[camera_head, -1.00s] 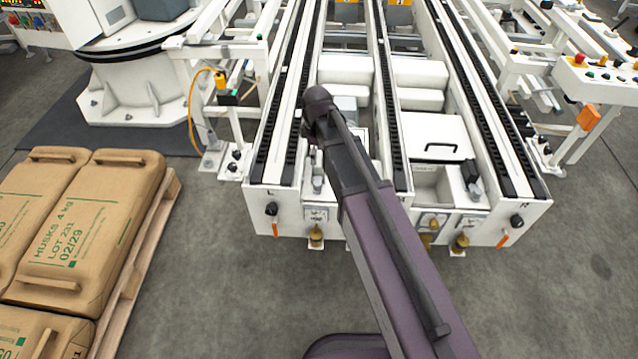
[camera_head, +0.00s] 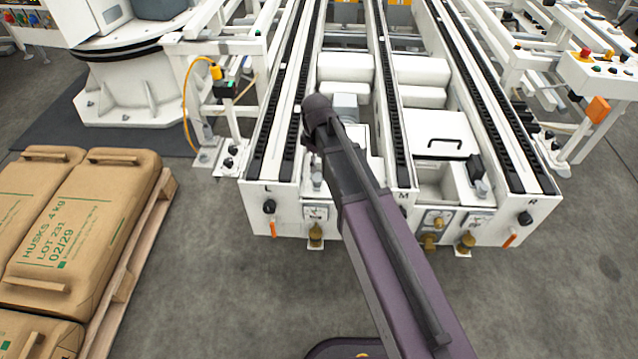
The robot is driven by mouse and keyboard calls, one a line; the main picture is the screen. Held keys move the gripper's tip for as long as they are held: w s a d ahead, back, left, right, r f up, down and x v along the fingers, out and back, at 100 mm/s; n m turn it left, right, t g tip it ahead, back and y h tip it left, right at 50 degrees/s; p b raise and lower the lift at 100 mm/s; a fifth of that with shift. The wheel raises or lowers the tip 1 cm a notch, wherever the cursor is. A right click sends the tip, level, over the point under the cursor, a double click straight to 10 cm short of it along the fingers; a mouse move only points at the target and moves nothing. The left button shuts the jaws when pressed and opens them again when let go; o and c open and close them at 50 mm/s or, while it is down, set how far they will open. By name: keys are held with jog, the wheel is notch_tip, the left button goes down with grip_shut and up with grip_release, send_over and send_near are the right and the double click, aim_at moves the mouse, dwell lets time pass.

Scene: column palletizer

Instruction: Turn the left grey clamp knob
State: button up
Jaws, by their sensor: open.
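A dark knob (camera_head: 269,206) sits on the left of the conveyor's white front end plate, under the letter L. It looks dark grey or black, and an orange lever (camera_head: 273,229) hangs below it. A similar dark knob (camera_head: 526,218) sits at the right end, near the letter R. The middle of the front plate, by the letter M, is partly covered by my arm. My arm reaches up from the bottom right over the conveyor. My gripper is not visible; the far end of the arm is hidden or out of view.
Brass fittings (camera_head: 316,235) and gauge plates (camera_head: 315,212) line the front plate. A pallet (camera_head: 128,262) of brown sacks (camera_head: 85,215) stands at left. A control box (camera_head: 600,72) stands at right. The grey floor (camera_head: 225,270) between pallet and conveyor is clear.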

aim_at(317, 179)
jog(key=shift+f+b, duration=3.8)
jog(key=shift+f, duration=0.25)
